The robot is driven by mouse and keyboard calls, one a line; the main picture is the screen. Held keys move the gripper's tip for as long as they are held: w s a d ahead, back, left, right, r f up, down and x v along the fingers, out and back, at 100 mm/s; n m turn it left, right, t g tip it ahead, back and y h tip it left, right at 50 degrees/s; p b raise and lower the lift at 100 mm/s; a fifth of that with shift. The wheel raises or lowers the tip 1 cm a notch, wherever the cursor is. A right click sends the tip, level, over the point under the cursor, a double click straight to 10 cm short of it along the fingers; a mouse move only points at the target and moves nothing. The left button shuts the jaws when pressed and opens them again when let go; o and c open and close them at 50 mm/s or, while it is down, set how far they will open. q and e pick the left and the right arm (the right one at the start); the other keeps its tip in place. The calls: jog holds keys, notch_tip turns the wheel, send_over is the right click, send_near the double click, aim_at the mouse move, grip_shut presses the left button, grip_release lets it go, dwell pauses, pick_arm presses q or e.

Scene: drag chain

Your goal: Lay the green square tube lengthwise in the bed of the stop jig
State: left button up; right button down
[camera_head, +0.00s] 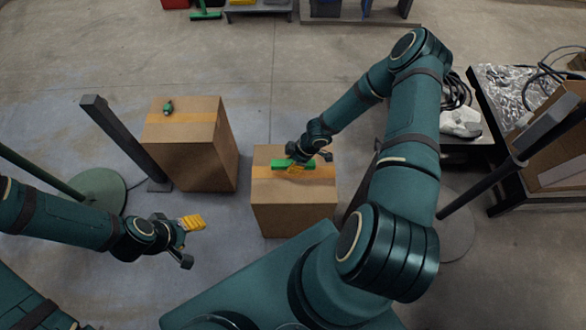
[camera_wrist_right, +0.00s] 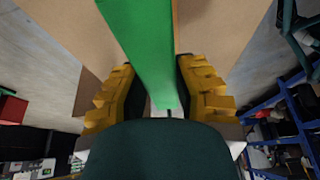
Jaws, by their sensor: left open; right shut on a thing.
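The green square tube (camera_head: 281,164) shows at the middle cardboard box (camera_head: 295,212). It also shows in the right wrist view (camera_wrist_right: 145,45), running up between the yellow fingers. My right gripper (camera_head: 296,169) is shut on the tube, close over the box top; I cannot tell whether the tube touches the box. In the wrist view the fingers of my right gripper (camera_wrist_right: 153,92) lie on either side of the tube. My left gripper (camera_head: 198,223) is open and empty, left of the middle box and above the floor. I cannot make out the stop jig in either view.
A taller cardboard box (camera_head: 190,160) stands to the left with a small dark green item (camera_head: 168,107) on top. A dark post (camera_head: 125,140) leans beside it. A table (camera_head: 483,85) with crumpled wrap stands at the right. Floor between the two boxes is clear.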

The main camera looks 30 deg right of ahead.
jog(key=shift+f+b, duration=0.4)
jog(key=shift+f, duration=1.45)
jog(key=shift+f, duration=0.1)
jog(key=c, duration=0.8)
grip_release()
jog(key=p+v, duration=0.4)
jog(key=v, duration=0.6)
jog(key=shift+r+p, duration=0.4)
jog(key=shift+r, duration=0.05)
jog(key=shift+p+v, duration=0.6)
jog(key=shift+v, duration=0.15)
